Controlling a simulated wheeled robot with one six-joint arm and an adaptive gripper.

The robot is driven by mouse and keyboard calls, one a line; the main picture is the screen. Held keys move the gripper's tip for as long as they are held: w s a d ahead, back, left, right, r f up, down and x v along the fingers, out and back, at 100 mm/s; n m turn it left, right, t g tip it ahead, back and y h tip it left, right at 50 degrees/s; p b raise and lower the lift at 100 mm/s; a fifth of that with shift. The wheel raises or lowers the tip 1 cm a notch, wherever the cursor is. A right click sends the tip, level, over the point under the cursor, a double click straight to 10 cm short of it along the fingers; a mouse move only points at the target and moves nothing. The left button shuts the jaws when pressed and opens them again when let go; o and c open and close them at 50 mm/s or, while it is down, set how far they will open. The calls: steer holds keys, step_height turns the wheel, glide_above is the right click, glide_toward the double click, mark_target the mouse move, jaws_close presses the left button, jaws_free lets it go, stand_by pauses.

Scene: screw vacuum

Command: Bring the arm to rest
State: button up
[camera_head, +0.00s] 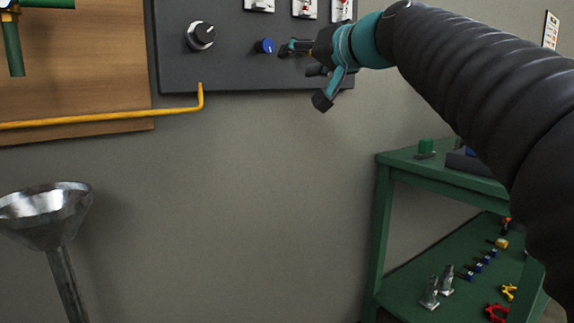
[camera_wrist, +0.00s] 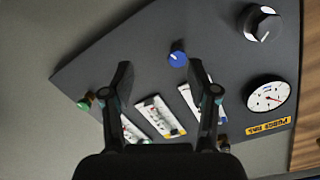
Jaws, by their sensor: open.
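My gripper (camera_head: 303,72) is in front of the lower right part of a dark grey wall panel (camera_head: 240,68) in the head view. In the wrist view my gripper (camera_wrist: 161,80) has its two dark fingers spread apart, with nothing between them but the view of the panel (camera_wrist: 110,62). A blue knob (camera_head: 265,46) is just left of my gripper; it also shows beyond the fingertips in the wrist view (camera_wrist: 178,56). My dark ribbed arm reaches in from the right of the head view.
A black and silver dial (camera_head: 201,36) and white switch plates (camera_head: 304,8) are on the panel. A yellow pipe (camera_head: 110,116) runs below left. A metal funnel (camera_head: 46,212) stands at left. A green shelf (camera_head: 384,220) with several small tools is at right. The wall between is clear.

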steer(key=s+d+f+g+h+p, duration=0.1)
steer(key=s+d+f+g+h, duration=0.1)
steer(key=f, duration=0.6)
steer(key=s+d+f+m+g+h, duration=0.1)
steer(key=s+f, duration=0.1)
steer(key=f, duration=0.6)
steer(key=s+d+f+g+h+p, duration=0.1)
steer(key=s+d+f+g+h, duration=0.15)
steer(key=f, duration=0.65)
steer(key=s+d+f+g+h+p, duration=0.1)
steer(key=s+d+f+h+p, duration=0.1)
steer(key=s+f, duration=0.5)
steer(key=s+d+f+g+h+p, duration=0.1)
steer(key=s+d+f, duration=0.4)
steer(key=s, duration=1)
steer(key=shift+f+g+h+p, duration=0.4)
steer(key=shift+f+p, duration=0.35)
steer(key=shift+f, duration=0.75)
